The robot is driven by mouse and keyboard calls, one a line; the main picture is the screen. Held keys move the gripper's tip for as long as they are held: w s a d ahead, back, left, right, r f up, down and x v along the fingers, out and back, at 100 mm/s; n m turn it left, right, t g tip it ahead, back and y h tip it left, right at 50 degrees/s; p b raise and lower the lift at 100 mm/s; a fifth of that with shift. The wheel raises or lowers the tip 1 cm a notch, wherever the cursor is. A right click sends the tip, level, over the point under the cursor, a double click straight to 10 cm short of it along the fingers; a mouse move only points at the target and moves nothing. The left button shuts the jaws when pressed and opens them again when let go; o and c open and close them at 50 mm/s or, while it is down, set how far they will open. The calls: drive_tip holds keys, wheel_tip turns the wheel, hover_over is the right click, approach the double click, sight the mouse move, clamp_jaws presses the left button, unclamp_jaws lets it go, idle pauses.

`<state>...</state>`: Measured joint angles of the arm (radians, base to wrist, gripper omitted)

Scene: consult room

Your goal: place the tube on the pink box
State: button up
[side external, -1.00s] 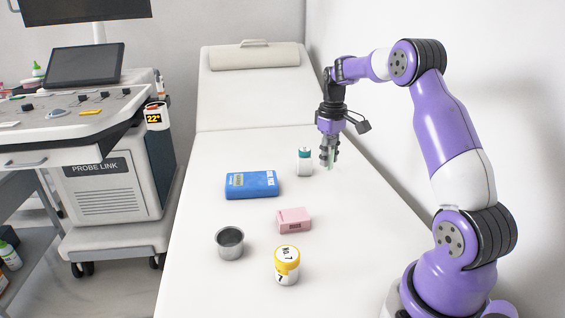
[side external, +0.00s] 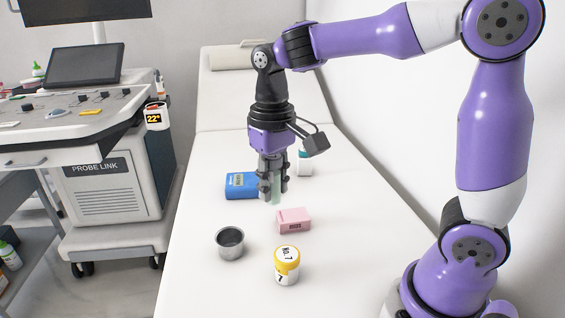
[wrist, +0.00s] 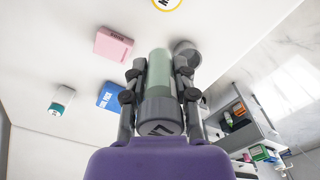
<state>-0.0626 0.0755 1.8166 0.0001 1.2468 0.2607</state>
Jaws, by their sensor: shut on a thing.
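My gripper (side external: 272,188) is shut on a tube. The tube (side external: 276,190) is pale green and translucent and hangs in the air, above and behind the pink box. In the wrist view the tube (wrist: 160,70) lies between the fingers (wrist: 158,88), with a grey cap towards the palm. The pink box (side external: 293,220) lies flat on the white couch, its top bare. It also shows in the wrist view (wrist: 113,44), left of the tube.
On the couch (side external: 200,285) a blue box (side external: 240,186) lies behind my gripper, partly hidden. A metal cup (side external: 230,243) and a yellow-lidded jar (side external: 287,266) stand in front. A teal-capped bottle (side external: 304,165) stands behind, partly hidden.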

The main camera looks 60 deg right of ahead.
drive_tip(key=w+d+f, duration=0.1)
drive_tip(key=d+f, duration=0.1)
drive_tip(key=d, duration=0.1)
drive_tip(key=d+f, duration=0.2)
drive_tip(key=d, duration=0.2)
drive_tip(key=w+d+f, duration=0.1)
drive_tip(key=d+f, duration=0.1)
drive_tip(key=d, duration=0.1)
drive_tip(key=shift+w+d+f, duration=0.25)
drive_tip(key=shift+w+f, duration=0.1)
drive_tip(key=shift+f, duration=2.05)
drive_tip(key=shift+f, duration=0.1)
drive_tip(key=o, duration=0.9)
drive_tip(key=shift+o, duration=0.2)
